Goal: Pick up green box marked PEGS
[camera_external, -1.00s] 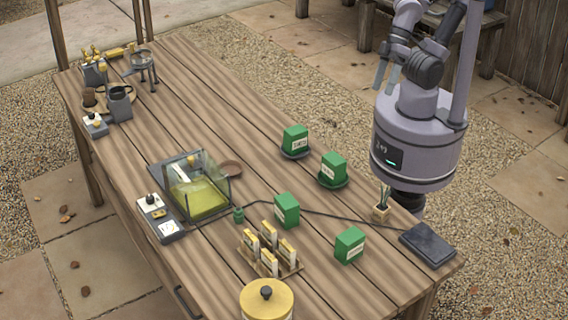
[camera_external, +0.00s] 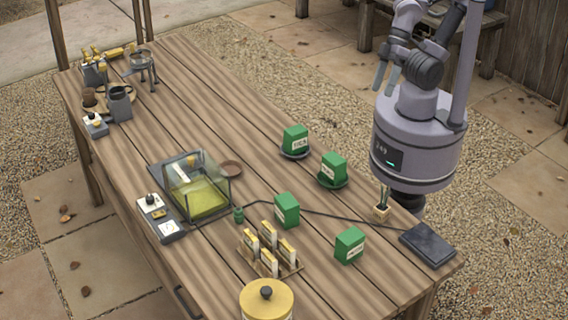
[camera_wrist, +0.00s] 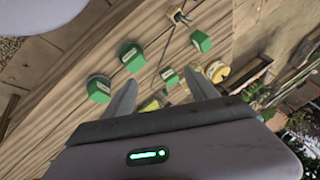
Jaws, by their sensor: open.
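Several green boxes with white labels stand apart on the wooden table. In the external view, one is at the back (camera_external: 295,137), one right of it (camera_external: 334,166), one nearer the middle (camera_external: 287,209) and one at the front right (camera_external: 349,244). The first two stand on dark round dishes. The labels are too small to read, so I cannot tell which says PEGS. My gripper (camera_external: 387,76) is open and empty, raised beyond the table's right edge. In the wrist view, green boxes (camera_wrist: 132,57) show beyond its spread fingers.
A small potted plant (camera_external: 381,212) and a dark flat slab (camera_external: 428,245) sit at the table's right edge. A clear-sided case (camera_external: 199,192), a rack of yellow-and-white packets (camera_external: 268,252) and a yellow lidded tin (camera_external: 267,300) stand nearer. A dark cable crosses the table.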

